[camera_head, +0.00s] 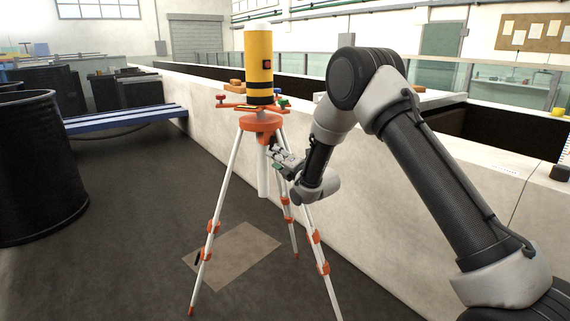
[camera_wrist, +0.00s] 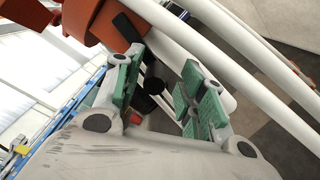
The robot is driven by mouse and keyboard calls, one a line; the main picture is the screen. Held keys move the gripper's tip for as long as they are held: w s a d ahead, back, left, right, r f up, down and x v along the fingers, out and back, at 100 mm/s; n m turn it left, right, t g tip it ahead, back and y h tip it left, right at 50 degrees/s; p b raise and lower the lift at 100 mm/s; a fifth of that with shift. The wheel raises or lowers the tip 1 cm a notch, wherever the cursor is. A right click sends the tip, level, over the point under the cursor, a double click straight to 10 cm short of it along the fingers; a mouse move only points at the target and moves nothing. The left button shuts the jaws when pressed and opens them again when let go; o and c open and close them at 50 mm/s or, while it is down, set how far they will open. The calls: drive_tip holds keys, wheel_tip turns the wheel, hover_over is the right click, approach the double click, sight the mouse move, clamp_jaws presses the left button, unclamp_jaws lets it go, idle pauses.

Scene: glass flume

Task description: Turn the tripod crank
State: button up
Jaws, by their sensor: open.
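The tripod (camera_head: 262,121) stands on the floor with an orange head and white legs with orange clamps. A yellow and black cylindrical instrument sits on top of it. My gripper (camera_head: 283,160) is beside the tripod's centre column, just below the head. In the wrist view my gripper (camera_wrist: 160,92) is open, with green pads on both fingers. The black crank (camera_wrist: 127,28) shows by the orange head, and a black knob (camera_wrist: 153,85) is between the fingers. I cannot tell whether the pads touch it. The crank is not clearly visible in the head view.
A long pale flume wall (camera_head: 400,185) runs behind and right of the tripod, close to my arm. A blue bench (camera_head: 125,118) and a black bin (camera_head: 40,165) stand at left. Tripod legs spread around the gripper. The floor at left front is clear.

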drive_tip(key=v, duration=1.1)
drive_tip(key=shift+c, duration=0.2)
